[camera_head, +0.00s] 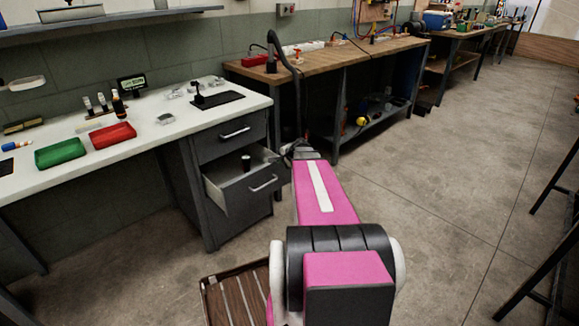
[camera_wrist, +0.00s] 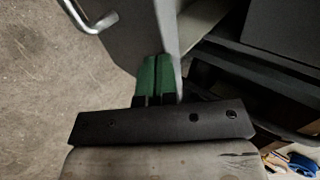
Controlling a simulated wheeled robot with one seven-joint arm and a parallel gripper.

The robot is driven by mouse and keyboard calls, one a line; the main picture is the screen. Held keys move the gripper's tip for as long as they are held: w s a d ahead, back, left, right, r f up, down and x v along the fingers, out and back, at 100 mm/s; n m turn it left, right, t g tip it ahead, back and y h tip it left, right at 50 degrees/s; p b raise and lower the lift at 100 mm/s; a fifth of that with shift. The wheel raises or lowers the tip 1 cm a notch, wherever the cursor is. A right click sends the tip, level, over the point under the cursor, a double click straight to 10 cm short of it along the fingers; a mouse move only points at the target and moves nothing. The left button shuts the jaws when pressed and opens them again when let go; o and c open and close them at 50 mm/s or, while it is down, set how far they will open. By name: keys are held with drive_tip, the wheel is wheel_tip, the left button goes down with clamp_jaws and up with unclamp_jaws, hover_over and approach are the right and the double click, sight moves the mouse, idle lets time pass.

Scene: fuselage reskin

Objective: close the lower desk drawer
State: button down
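The lower desk drawer (camera_head: 235,190) is pulled out of the grey desk cabinet in the head view, with a bar handle (camera_head: 263,183) on its front. The upper drawer (camera_head: 228,138) is shut. My gripper (camera_wrist: 157,78) has green fingertips pressed together, with nothing seen between them. In the wrist view the fingertips overlap the grey drawer panel (camera_wrist: 142,30), to the right of the handle (camera_wrist: 92,20). I cannot tell whether they touch it. In the head view the gripper is near the drawer's right side, its fingertips not clear.
The white desk top (camera_head: 130,150) holds a green bin (camera_head: 60,152), a red bin (camera_head: 113,135) and small items. A wooden workbench (camera_head: 335,58) stands just beyond the desk's right side. Dark stand legs (camera_head: 545,270) are at the far right. The concrete floor (camera_head: 450,170) between is clear.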

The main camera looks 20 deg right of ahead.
drive_tip(key=w+a, duration=0.2)
drive_tip(key=w, duration=0.5)
drive_tip(key=w+a, duration=0.3)
drive_tip(key=w, duration=0.4)
drive_tip(key=shift+w, duration=0.2)
drive_tip(key=shift+s, duration=0.1)
